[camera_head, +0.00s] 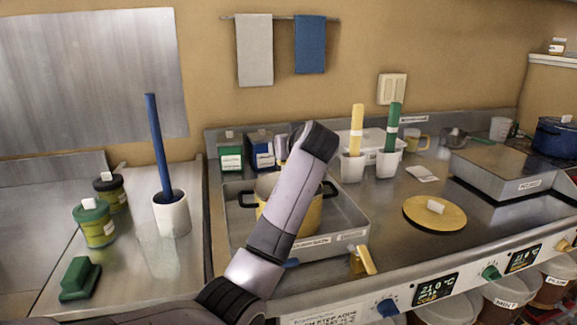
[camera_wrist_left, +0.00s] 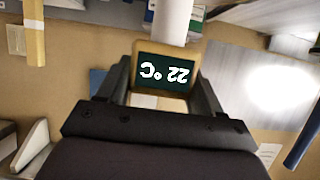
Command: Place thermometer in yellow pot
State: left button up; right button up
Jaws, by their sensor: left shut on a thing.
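The yellow pot (camera_head: 314,215) stands in a metal basin, with dark handles at its sides. My left arm crosses in front of it and hides much of its opening. The thermometer (camera_wrist_left: 161,74) is in the left wrist view, with a yellow frame, a dark display reading 22 °C upside down and a thick white stem (camera_wrist_left: 172,20). My left gripper (camera_wrist_left: 162,84) is shut on the framed display. The thermometer cannot be made out in the head view, so its height relative to the pot cannot be told. My right gripper is not in view.
The metal basin (camera_head: 352,236) surrounds the pot. A yellow lid (camera_head: 425,216) lies on the counter at right. White holders with a yellow tool (camera_head: 357,130) and a green tool (camera_head: 394,125) stand behind.

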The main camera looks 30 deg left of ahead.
pick_arm(q)
jog(key=shift+f, duration=2.45)
jog(key=o, duration=1.6)
jog(key=b+v, duration=0.1)
jog(key=v, duration=1.1)
jog(key=shift+r, duration=0.1)
